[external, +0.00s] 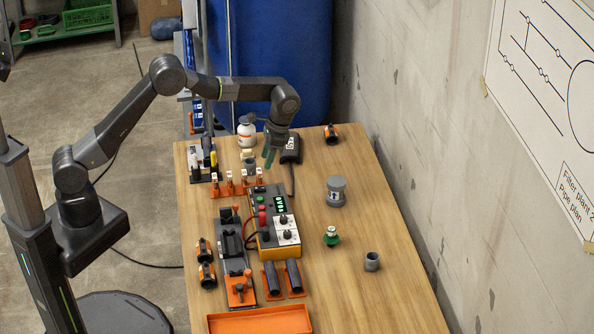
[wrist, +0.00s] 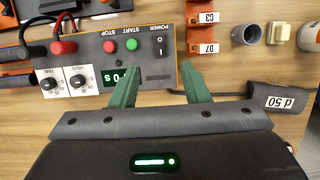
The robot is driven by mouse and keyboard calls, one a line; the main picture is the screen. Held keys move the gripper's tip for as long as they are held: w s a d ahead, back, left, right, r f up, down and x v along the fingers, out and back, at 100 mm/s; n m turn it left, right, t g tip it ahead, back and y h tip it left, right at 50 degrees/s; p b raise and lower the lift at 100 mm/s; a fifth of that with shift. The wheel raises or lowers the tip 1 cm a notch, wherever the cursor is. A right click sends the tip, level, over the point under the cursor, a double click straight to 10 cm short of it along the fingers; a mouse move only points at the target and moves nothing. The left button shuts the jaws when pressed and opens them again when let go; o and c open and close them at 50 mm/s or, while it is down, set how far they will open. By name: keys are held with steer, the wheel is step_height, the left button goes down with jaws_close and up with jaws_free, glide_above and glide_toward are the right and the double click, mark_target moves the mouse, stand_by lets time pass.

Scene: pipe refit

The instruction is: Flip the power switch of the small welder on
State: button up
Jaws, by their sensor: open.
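The small welder (external: 275,215) is a grey and orange box on the wooden table. In the wrist view its panel (wrist: 95,62) appears upside down, with a red STOP button (wrist: 110,46), a green START button (wrist: 131,44) and a lit green display (wrist: 124,75). The black power switch (wrist: 160,46) is under the POWER label; which side is pressed in is not clear. My gripper (wrist: 158,65) has green fingers, open and empty, spread either side of the switch's line and just short of it in the picture.
A dark pad marked d 50 (wrist: 277,101) lies beside the welder, with a cable. Orange holders (wrist: 209,18) stand nearby. A grey container (external: 336,191) and a green-based fitting (external: 331,236) stand to the right. An orange tray (external: 260,320) is at the front. The table's right side is mostly free.

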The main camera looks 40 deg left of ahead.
mark_target(257, 188)
steer(key=shift+v, duration=1.5)
steer(key=p+x, duration=0.2)
steer(key=x, duration=1.1)
steer(key=shift+s+a+f, duration=0.1)
steer(key=shift+f, duration=0.3)
